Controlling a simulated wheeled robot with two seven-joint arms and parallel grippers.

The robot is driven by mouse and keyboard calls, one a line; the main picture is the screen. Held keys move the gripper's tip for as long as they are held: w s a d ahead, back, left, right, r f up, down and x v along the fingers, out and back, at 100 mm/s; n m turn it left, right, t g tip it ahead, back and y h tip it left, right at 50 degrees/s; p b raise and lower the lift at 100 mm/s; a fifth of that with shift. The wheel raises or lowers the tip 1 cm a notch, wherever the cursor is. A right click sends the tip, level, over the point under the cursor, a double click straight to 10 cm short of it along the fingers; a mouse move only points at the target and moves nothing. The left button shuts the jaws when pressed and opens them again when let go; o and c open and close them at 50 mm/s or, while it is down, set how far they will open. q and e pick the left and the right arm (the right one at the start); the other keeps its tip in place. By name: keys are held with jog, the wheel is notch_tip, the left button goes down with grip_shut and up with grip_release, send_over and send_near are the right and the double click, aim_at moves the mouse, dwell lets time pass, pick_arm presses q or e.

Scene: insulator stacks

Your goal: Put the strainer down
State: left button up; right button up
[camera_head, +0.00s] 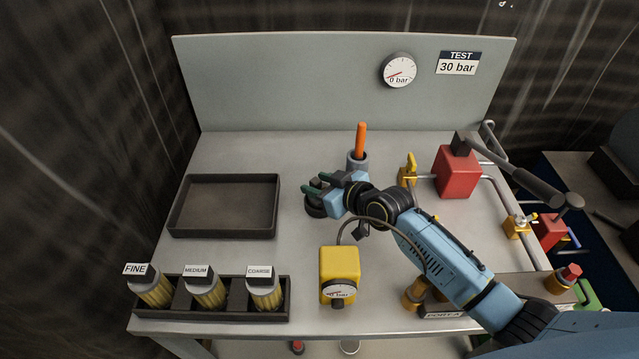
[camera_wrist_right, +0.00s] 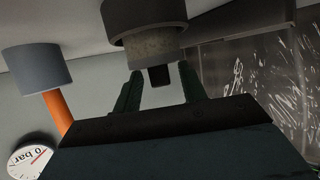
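A rough grey cylinder with a black knob (camera_wrist_right: 160,77), which may be the strainer, stands in a dark round holder (camera_wrist_right: 143,14) in the right wrist view, which is upside down. In the head view the dark holder (camera_head: 315,207) is partly hidden by my right gripper (camera_head: 322,182). The right gripper's green fingers (camera_wrist_right: 160,92) are open on either side of the knob, with gaps visible. Three yellowish cylinders stand in a front-left rack, labelled fine (camera_head: 155,292), medium (camera_head: 205,294) and coarse (camera_head: 264,294). My left gripper is not in view.
An empty dark tray (camera_head: 275,205) lies left of the gripper. A yellow gauge box (camera_head: 339,266) stands in front. A red block (camera_head: 456,174) and pipes stand at the right. The wall gauge (camera_head: 398,71) reads near 0 bar.

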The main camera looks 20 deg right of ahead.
jog(key=shift+r, duration=0.1)
jog(key=shift+s+d+r, duration=0.15)
jog(key=shift+s+d, duration=0.05)
jog(key=shift+s, duration=0.05)
jog(key=p+v, duration=0.2)
jog(key=v, duration=0.9)
jog(key=shift+s, duration=0.2)
